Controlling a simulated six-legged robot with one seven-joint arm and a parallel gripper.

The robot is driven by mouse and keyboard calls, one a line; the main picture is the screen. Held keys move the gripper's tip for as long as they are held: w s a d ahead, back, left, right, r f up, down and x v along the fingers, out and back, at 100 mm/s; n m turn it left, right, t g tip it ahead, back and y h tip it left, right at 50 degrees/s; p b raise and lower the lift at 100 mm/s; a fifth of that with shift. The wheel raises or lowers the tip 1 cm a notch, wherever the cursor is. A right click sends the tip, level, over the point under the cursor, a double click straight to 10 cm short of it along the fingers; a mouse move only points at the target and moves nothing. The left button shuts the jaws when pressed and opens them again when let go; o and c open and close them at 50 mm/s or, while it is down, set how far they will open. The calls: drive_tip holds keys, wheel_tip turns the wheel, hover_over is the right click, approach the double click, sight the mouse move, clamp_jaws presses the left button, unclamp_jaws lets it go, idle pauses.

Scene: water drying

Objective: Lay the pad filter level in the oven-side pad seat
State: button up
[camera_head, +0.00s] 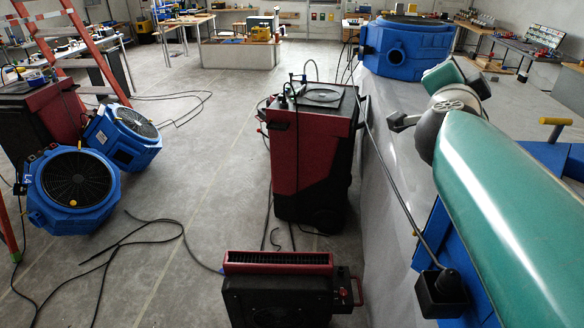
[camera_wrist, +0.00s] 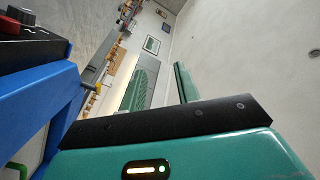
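I cannot make out the pad filter or the oven-side pad seat for sure in either view. In the wrist view my gripper (camera_wrist: 165,88) shows two green fingers standing apart beyond a black bar. The left finger has a ridged face. Only background shows in the gap between them, and nothing is held. In the head view my green and grey arm fills the right side, and its links hide part of the benches behind. The gripper's fingers cannot be made out there.
A red-black dehumidifier (camera_head: 312,160) stands mid-floor, with a red-black unit (camera_head: 278,290) in front. Blue fans (camera_head: 70,188) (camera_head: 122,138) stand left beside an orange ladder (camera_head: 88,50). Another blue unit (camera_head: 405,48) is at upper right. Dark cables (camera_head: 150,222) cross the floor. Open floor lies centre-left.

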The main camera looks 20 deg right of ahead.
drive_tip(key=w+a+f+n+y, duration=0.1)
drive_tip(key=a+f+n+y, duration=0.25)
drive_tip(key=a, duration=0.35)
drive_tip(key=w+a+f+n+t+y, duration=0.1)
drive_tip(key=a+f+n+y, duration=0.2)
drive_tip(key=a+n+y, duration=0.25)
drive_tip(key=w+a+f+n+y, duration=0.1)
drive_tip(key=a+f+n+y, duration=0.25)
drive_tip(key=a, duration=0.35)
drive_tip(key=s+a+f+n+g, duration=0.3)
drive_tip(key=s+f+g, duration=0.1)
drive_tip(key=s+f, duration=0.2)
drive_tip(key=s+a+f+n+g, duration=0.3)
drive_tip(key=s+f, duration=0.3)
drive_tip(key=f, duration=0.3)
drive_tip(key=shift+s+a+f+g, duration=0.3)
drive_tip(key=shift+g, duration=0.3)
